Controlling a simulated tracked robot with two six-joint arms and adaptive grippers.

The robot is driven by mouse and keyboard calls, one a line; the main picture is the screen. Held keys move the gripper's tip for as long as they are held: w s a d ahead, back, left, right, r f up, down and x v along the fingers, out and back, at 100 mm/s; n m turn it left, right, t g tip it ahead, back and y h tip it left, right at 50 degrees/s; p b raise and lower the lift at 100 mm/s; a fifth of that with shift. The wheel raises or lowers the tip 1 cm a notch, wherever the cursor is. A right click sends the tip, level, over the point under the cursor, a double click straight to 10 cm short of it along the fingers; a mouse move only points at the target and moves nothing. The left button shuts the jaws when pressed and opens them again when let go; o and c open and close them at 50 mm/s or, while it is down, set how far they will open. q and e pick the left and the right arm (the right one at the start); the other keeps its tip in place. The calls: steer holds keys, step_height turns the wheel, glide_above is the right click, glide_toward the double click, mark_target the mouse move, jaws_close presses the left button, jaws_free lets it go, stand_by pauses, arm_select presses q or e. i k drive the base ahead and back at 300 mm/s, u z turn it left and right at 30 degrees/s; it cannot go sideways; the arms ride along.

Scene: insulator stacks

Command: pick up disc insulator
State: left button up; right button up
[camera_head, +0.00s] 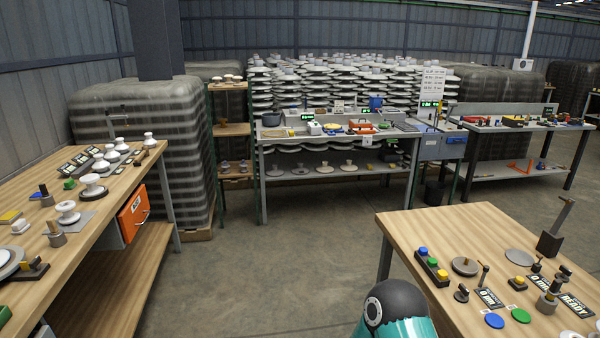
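Several white disc insulators with metal fittings stand on the left wooden bench. One insulator (92,186) is near the bench's middle, and another (67,212) stands closer on a grey plate. Smaller white ones stand toward the far end, such as this insulator (149,139). More discs sit on the lower shelf of the back bench, such as this pale disc (349,167). Large stacks of white discs (330,75) rise behind that bench. Which disc the task means cannot be told. Neither of my grippers is in view.
The left bench (130,190) has an orange drawer (133,215). The right wooden table (440,222) holds buttons, small fixtures and a display. A grey workbench (262,150) stands at the back, beside wrapped pallets (140,130). The concrete floor (270,250) between the benches is clear.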

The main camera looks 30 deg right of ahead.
mark_target(300, 170)
steer(key=i, duration=3.05)
steer(key=z, duration=0.5)
steer(key=i, duration=1.35)
steer(key=z, duration=0.7)
steer(key=i, duration=1.8)
steer(key=z, duration=0.35)
